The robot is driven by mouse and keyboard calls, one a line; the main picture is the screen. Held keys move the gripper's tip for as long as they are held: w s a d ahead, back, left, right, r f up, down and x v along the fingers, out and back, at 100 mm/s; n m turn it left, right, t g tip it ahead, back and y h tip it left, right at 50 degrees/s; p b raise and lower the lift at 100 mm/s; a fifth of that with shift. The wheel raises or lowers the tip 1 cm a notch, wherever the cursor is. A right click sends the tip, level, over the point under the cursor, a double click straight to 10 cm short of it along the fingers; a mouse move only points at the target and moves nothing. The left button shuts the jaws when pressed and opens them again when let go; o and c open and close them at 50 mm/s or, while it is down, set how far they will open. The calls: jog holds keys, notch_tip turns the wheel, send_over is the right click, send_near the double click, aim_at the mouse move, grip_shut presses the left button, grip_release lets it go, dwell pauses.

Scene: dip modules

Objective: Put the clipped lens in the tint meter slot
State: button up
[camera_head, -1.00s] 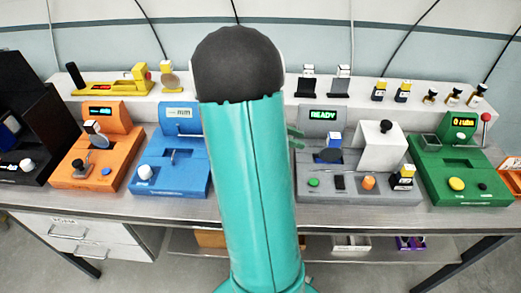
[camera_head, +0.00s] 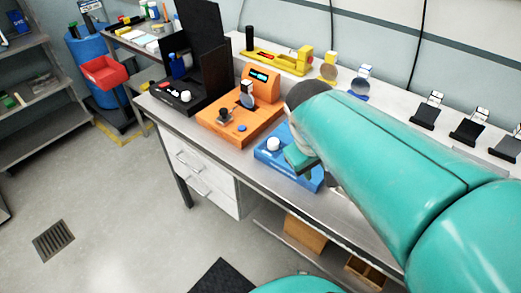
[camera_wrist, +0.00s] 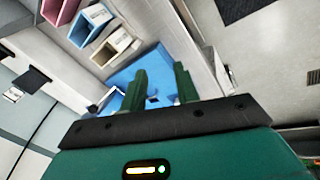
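My gripper (camera_wrist: 160,70) is open and empty; its two green fingers stand apart in the wrist view. In the head view my gripper (camera_head: 299,158) is over or beside the blue device (camera_head: 273,158). A dark lens (camera_head: 247,100) with a clip at its top stands upright at the orange device (camera_head: 228,127). I cannot tell which lens or device the task names. The blue device (camera_wrist: 122,76) lies beyond the fingers in the wrist view; my arm hides part of it.
A black device (camera_head: 187,100) stands left of the orange one. A yellow device (camera_head: 275,62) and several black stands (camera_head: 427,113) are on the shelf. A drawer unit (camera_head: 200,172) is below the bench. The floor (camera_head: 130,215) at left is mostly clear.

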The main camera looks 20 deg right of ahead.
jog(key=s+a+r+m+t+y, duration=0.1)
jog(key=a+r+t+y, duration=0.2)
jog(key=a, duration=0.7)
jog(key=shift+a+t, duration=0.4)
jog(key=shift+t, duration=0.2)
jog(key=shift+d+r, duration=0.1)
jog(key=shift+d, duration=0.05)
